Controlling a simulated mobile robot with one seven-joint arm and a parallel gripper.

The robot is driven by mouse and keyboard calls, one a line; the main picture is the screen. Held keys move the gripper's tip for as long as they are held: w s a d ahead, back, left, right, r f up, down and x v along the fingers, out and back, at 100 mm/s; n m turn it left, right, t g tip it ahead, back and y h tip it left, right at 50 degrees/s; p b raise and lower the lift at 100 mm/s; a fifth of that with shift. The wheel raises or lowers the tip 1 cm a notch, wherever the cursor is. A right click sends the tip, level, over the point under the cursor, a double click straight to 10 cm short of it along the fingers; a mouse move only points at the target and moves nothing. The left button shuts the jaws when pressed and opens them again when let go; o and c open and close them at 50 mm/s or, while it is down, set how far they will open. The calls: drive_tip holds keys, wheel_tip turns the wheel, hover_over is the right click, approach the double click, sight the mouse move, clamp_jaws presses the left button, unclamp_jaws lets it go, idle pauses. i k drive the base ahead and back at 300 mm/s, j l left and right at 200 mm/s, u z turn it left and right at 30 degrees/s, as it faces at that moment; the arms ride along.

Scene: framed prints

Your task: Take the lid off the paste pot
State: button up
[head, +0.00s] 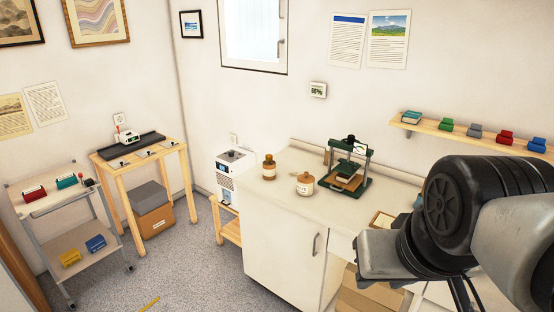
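The likely paste pot (305,188) is a small, squat, tan pot with a pale label. It stands upright on the light counter, left of a green press. Its lid (305,176), with a small knob, appears to sit on top. The pot is small in view, so I cannot see how the lid fits. My arm fills the lower right of the head view, well to the right of the pot and apart from it. The fingertips of my gripper do not show.
A brown bottle (269,168) stands left of the pot. The green press (346,168) stands close on its right. The counter (280,195) is bare in front of the pot. A wall shelf (475,137) with several coloured items is at right. Grey floor (190,265) is open at left.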

sight(306, 178)
drive_tip(key=z, duration=0.25)
drive_tip(key=i+j+z, duration=0.7)
drive_tip(key=j, duration=0.2)
drive_tip(key=i+j, duration=0.15)
drive_tip(key=j, duration=0.2)
drive_tip(key=i+j, duration=0.2)
drive_tip(key=j, duration=0.15)
drive_tip(key=i+j+z, duration=0.1)
drive_tip(key=j, duration=0.25)
drive_tip(key=i+j, duration=0.25)
drive_tip(key=i+j+z, duration=0.1)
drive_tip(key=j, duration=0.35)
drive_tip(key=i+j, duration=0.2)
drive_tip(key=j, duration=0.2)
